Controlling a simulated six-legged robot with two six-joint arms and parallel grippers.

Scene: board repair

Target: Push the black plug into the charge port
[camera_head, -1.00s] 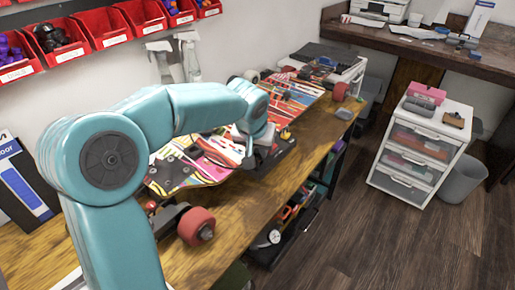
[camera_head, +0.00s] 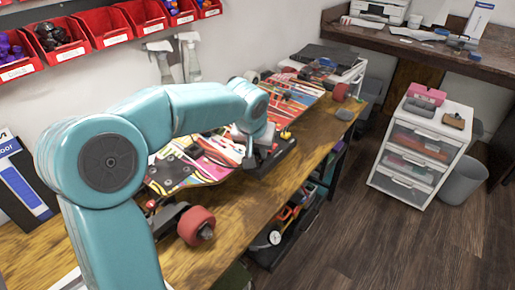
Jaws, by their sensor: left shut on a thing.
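A colourful skateboard (camera_head: 190,170) lies on the wooden workbench with its wheels up. Its far part (camera_head: 290,97) shows beyond my arm. My left gripper (camera_head: 250,160) points down over the middle of the board, beside a black case (camera_head: 275,156). It is shut on the black plug, which is too small and covered to make out. The charge port cannot be made out either, so I cannot tell whether plug and port touch. My right gripper is not in view.
Red bins (camera_head: 100,27) hang on the wall above the workbench (camera_head: 240,212). A white drawer unit (camera_head: 420,140) and a grey bin (camera_head: 462,181) stand to the right, with open floor between.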

